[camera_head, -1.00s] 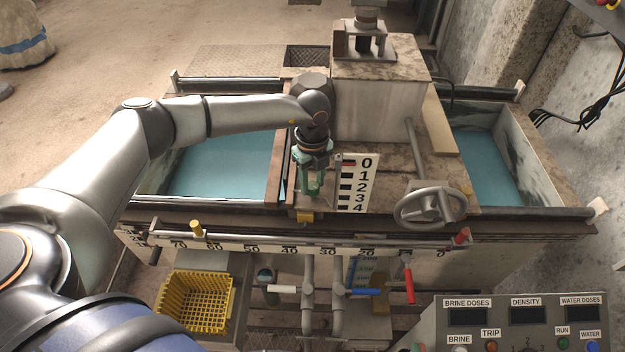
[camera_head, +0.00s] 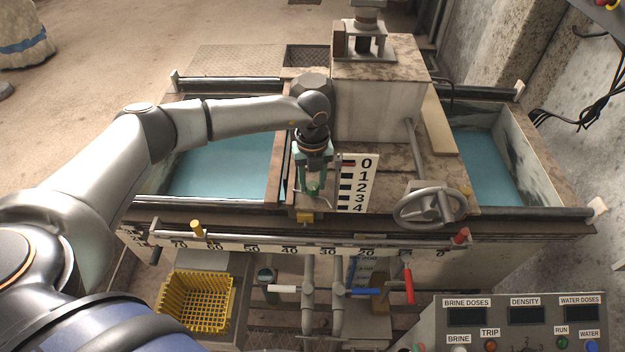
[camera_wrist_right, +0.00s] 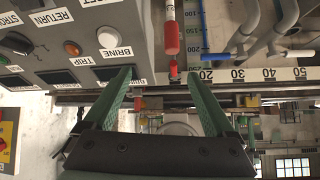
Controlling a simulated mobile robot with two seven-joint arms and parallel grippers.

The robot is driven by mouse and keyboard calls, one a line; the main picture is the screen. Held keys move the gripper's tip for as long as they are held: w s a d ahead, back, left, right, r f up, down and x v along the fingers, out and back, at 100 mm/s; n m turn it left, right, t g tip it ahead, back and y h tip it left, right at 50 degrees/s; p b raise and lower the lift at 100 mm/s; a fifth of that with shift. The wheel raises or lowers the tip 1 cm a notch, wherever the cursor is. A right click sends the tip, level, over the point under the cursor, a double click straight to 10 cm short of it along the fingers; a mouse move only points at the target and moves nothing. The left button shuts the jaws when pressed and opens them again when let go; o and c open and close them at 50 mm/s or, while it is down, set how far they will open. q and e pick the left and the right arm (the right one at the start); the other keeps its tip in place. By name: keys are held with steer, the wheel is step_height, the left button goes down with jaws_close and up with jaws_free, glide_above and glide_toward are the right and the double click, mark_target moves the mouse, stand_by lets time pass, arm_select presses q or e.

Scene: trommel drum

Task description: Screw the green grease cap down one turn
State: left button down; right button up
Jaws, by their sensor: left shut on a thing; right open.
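My left gripper (camera_head: 313,187) points down at the wooden deck, just left of the black-and-white 0-to-4 scale plate (camera_head: 357,183). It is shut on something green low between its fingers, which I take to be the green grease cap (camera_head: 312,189). The fingers are green too and cover much of it, so its edges and thread are hard to tell. My right gripper (camera_wrist_right: 160,75) shows in the right wrist view with two green fingers apart and nothing between them. It is not visible in the head view.
A handwheel (camera_head: 430,207) stands right of the scale plate. A ruler rail (camera_head: 300,243) runs along the front, with red- and blue-handled levers below. A yellow basket (camera_head: 198,302) is at lower left, and a control panel (camera_head: 520,325) at lower right. Blue-filled troughs (camera_head: 225,165) flank the deck.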

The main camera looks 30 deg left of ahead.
mark_target(313, 185)
arm_select(q)
steer(key=shift+m, duration=1.2)
steer(key=shift+r, duration=0.1)
steer(key=shift+c, duration=2.2)
jaws_free()
step_height(313, 185, up, 12)
steer(key=shift+r+p, duration=0.25)
steer(key=shift+p, duration=0.05)
